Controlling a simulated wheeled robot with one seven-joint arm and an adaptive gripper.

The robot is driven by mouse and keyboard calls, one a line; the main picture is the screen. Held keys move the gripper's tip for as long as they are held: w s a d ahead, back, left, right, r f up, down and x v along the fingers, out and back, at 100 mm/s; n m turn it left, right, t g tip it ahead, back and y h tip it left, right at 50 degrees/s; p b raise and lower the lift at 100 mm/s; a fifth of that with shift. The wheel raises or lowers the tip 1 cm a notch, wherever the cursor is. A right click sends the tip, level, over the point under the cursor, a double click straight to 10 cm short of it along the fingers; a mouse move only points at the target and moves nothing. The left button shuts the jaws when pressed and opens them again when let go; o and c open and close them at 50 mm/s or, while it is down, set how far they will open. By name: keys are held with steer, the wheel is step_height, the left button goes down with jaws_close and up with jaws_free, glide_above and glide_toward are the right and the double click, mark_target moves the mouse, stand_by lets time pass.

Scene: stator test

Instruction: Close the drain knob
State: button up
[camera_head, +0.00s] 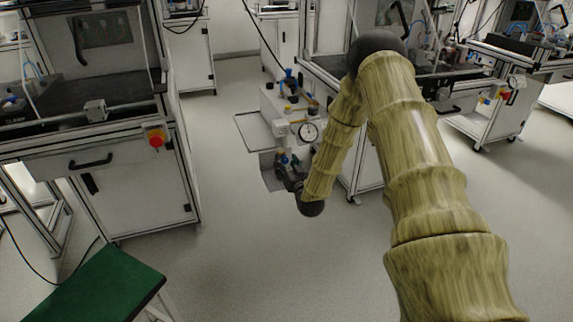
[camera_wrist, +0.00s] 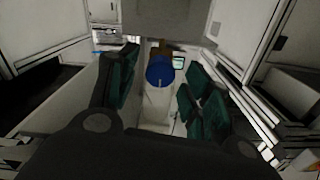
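A blue round knob (camera_wrist: 160,72) shows in the wrist view, on a pale fitting with a brownish part behind it. I take it to be the drain knob. My gripper (camera_wrist: 158,90) has its dark fingers with green pads spread on both sides of the knob. Gaps show between the pads and the knob, so it looks open and not clamped. In the head view my gripper (camera_head: 288,168) is low at the front of a pale unit (camera_head: 275,105) with a round gauge (camera_head: 308,131). A small blue spot there is mostly hidden by the gripper.
A workstation with a red button (camera_head: 156,138) stands at the left. A green-topped stool (camera_head: 105,285) is at the lower left. More workstations (camera_head: 490,110) stand at the right. Grey floor (camera_head: 240,230) is clear in front of the unit.

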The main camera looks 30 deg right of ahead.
steer(key=c, duration=1)
steer(key=shift+m, duration=0.4)
steer(key=m, duration=0.4)
steer(key=shift+d, duration=0.1)
steer(key=m+b, duration=0.1)
steer(key=m, duration=0.3)
steer(key=shift+f+m, duration=0.15)
steer(key=shift+m, duration=0.15)
steer(key=m+b, duration=0.3)
steer(key=m, duration=0.2)
steer(key=shift+f, duration=0.1)
steer(key=shift+m+b, duration=0.95)
steer(key=shift+m, duration=0.75)
